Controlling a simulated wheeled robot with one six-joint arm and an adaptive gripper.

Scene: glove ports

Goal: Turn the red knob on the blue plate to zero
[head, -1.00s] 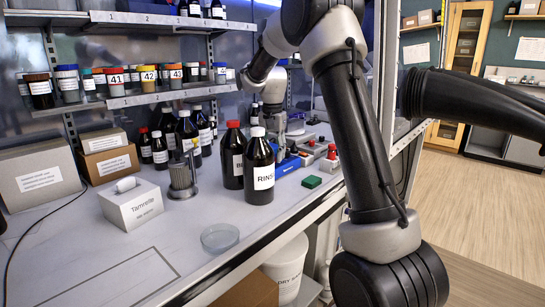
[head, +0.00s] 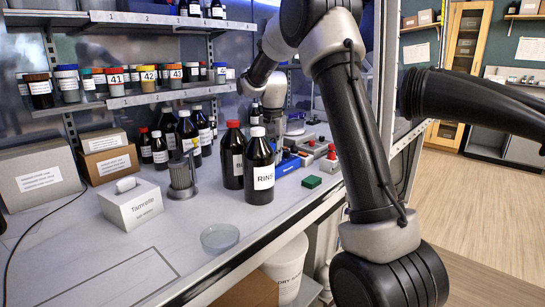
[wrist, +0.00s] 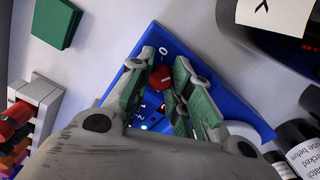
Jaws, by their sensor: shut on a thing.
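The blue plate (wrist: 222,92) lies on the bench in the wrist view, with a white 0 printed near its upper corner. The red knob (wrist: 160,77) sits on it, between my gripper's fingertips (wrist: 159,80). My gripper is shut on the knob, one green-padded finger on each side. Other scale marks on the plate are partly hidden by the fingers, and I cannot read the knob's pointer surely. In the head view the blue plate (head: 288,165) shows behind the dark bottles, and my gripper there is mostly hidden.
A green block (head: 312,182) lies near the bench's front edge. A block with a red part (wrist: 30,115) is at the left in the wrist view. A glass dish (head: 220,238) sits nearer.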

